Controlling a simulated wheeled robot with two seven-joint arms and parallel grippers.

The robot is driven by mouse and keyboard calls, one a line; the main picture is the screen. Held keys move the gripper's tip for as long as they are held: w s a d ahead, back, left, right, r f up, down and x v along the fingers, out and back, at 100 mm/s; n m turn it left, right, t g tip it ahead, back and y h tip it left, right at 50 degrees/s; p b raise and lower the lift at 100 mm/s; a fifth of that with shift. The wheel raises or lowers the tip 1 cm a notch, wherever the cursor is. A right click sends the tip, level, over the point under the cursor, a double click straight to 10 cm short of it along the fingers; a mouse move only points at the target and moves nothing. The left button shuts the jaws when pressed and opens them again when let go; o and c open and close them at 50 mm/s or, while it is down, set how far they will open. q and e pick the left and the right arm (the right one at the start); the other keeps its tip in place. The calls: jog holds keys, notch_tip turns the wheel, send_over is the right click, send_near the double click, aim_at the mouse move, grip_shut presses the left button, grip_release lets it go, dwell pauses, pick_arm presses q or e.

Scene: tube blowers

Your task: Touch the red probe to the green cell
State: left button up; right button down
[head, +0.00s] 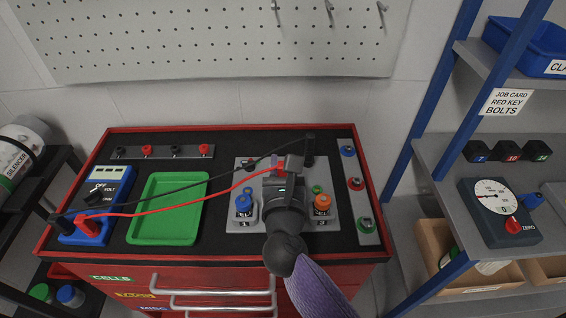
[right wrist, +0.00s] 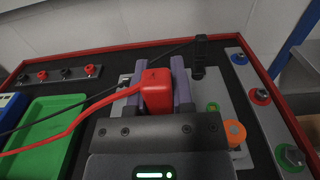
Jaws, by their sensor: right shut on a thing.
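My right gripper (head: 284,170) is shut on the red probe (right wrist: 156,90), a red block with a red lead running left, and holds it over the grey cell plate (head: 234,181). In the head view my gripper and wrist cover the middle of the plate. A small green-topped piece (head: 317,188) shows just right of my gripper, behind the orange-topped cell (head: 322,204); it also shows in the right wrist view (right wrist: 213,107). I cannot tell whether this is the green cell. The probe's tip is hidden, so contact cannot be seen. My left gripper is not in view.
A blue-topped cell (head: 244,204) stands left on the plate. A green tray (head: 167,238) lies left. A strip with coloured terminals (head: 349,170) runs along the right.

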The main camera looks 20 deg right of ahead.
jog(key=shift+f, duration=0.45)
dwell(1.9)
notch_tip(320, 180, up, 5)
jog(key=p, duration=0.4)
jog(key=shift+r, duration=0.1)
dwell(0.4)
